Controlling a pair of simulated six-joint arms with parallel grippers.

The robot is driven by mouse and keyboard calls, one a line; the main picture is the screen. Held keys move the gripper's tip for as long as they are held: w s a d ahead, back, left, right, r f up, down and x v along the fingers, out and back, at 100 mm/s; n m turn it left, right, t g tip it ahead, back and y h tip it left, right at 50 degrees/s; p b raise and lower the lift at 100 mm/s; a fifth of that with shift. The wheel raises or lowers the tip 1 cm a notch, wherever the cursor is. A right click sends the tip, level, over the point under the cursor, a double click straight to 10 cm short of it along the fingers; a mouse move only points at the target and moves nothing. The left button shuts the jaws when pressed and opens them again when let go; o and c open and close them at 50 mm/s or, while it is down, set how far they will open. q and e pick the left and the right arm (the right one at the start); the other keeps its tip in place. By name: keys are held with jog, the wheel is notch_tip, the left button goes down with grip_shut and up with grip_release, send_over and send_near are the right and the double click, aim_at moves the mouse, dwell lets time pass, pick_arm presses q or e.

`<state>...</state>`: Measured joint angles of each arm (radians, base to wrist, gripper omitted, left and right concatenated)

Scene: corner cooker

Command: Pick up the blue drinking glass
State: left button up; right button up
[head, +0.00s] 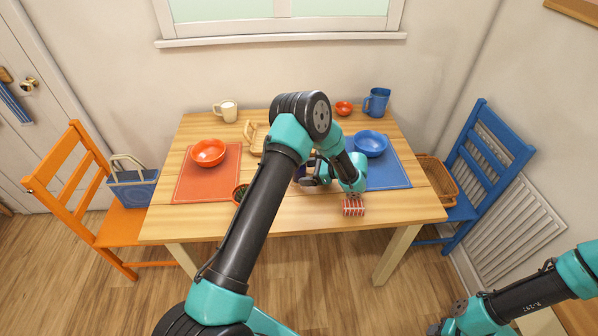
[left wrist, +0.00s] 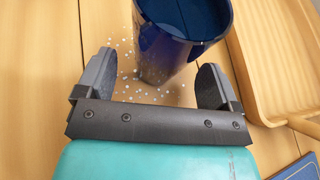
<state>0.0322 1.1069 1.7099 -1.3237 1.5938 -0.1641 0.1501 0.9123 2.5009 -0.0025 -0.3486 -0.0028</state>
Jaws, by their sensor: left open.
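The blue drinking glass (left wrist: 175,45) is dark blue and stands on the wooden table, its top cut off by the upper edge of the left wrist view. My left gripper (left wrist: 157,80) is open, with one finger on either side of the glass's lower part. No clear contact between fingers and glass shows. In the head view my left gripper (head: 308,178) is low over the middle of the table. My own arm hides most of the glass there. My right arm shows at the lower right, but its fingers do not show.
A wooden tray (left wrist: 262,75) lies right of the glass. White specks are scattered around its base. A blue bowl (head: 370,143) on a blue mat (head: 395,178), a red striped box (head: 353,206), an orange bowl (head: 208,152) and a blue mug (head: 377,102) are on the table.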

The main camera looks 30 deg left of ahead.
pick_arm(q)
jog(key=shift+x, duration=1.35)
jog(key=shift+c, duration=0.3)
jog(key=c, duration=1.1)
